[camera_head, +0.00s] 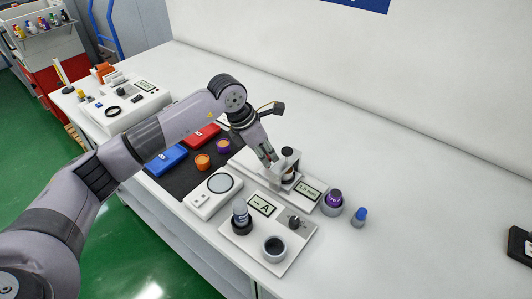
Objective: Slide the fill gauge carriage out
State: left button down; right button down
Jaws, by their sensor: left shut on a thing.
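The fill gauge (308,192) is a low white unit with a small display, in the middle of the head view. Its carriage (291,183) is a pale upright block with a black knob on top, standing over the unit's base. My left gripper (270,161) reaches down from the upper left and is shut at the carriage's left side. The fingertips partly cover the spot they grip, so the exact contact is hard to see. My right gripper is not in view.
A purple-topped jar (333,200) and a blue-capped vial (359,217) stand to the right. A dark mat with coloured cases lies left. The table's right side is largely clear.

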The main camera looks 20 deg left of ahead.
pick_arm(q)
jog(key=w+a+b, duration=0.1)
jog(key=a, duration=0.2)
jog(key=w+a+b, duration=0.1)
jog(key=a, duration=0.2)
jog(key=w+a, duration=0.1)
jog(key=a, duration=0.1)
jog(key=shift+w+a+b, duration=0.15)
jog(key=shift+a+b, duration=0.25)
jog(key=shift+a, duration=0.25)
jog(key=shift+r, duration=0.1)
jog(key=shift+w, duration=0.1)
jog(key=c, duration=1.6)
grip_release()
jog(key=shift+a, duration=0.1)
jog(key=shift+o, duration=0.3)
